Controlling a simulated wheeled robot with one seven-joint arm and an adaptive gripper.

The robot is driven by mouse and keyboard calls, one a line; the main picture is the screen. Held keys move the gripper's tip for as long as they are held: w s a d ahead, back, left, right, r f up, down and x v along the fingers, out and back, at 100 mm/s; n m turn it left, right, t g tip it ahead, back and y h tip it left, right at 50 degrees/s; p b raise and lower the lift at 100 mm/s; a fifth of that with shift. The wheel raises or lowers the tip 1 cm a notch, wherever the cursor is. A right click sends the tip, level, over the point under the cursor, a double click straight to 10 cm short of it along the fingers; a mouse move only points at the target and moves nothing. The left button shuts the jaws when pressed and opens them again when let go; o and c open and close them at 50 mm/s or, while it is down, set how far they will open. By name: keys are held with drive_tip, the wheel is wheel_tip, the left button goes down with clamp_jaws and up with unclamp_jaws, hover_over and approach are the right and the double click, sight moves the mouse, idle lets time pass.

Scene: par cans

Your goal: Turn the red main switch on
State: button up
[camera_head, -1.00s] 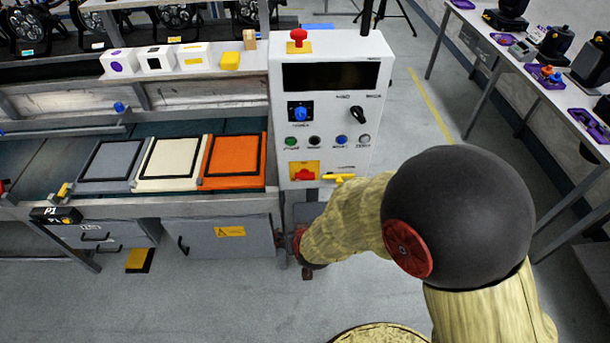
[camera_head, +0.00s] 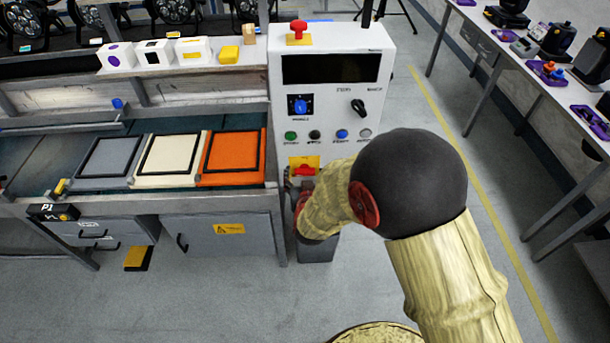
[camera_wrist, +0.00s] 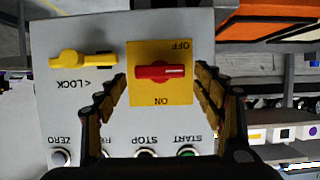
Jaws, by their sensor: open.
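The red main switch (camera_head: 305,171) is on a yellow plate low on the front of the white control cabinet (camera_head: 376,60). In the wrist view, which is upside down, the switch's red handle (camera_wrist: 160,71) lies level across the plate, between the OFF label at the picture's top and ON at its bottom. My gripper (camera_wrist: 161,76) is open, with one finger on each side of the handle. No grip on the handle shows. In the head view, my gripper (camera_head: 300,184) is at the cabinet just below the switch, partly hidden by my arm.
A yellow lock lever (camera_wrist: 82,59) sits beside the switch plate. START (camera_wrist: 188,153), STOP (camera_wrist: 144,154) and other buttons form a row on the cabinet. A red emergency button (camera_head: 298,28) stands on top. A conveyor with coloured panels (camera_head: 232,158) adjoins the cabinet's left side.

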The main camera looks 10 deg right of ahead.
drive_tip(key=shift+w+d+f, duration=0.1)
drive_tip(key=shift+w+f, duration=0.15)
drive_tip(key=shift+w, duration=0.25)
drive_tip(key=c, duration=1.1)
drive_tip(key=shift+c, duration=0.3)
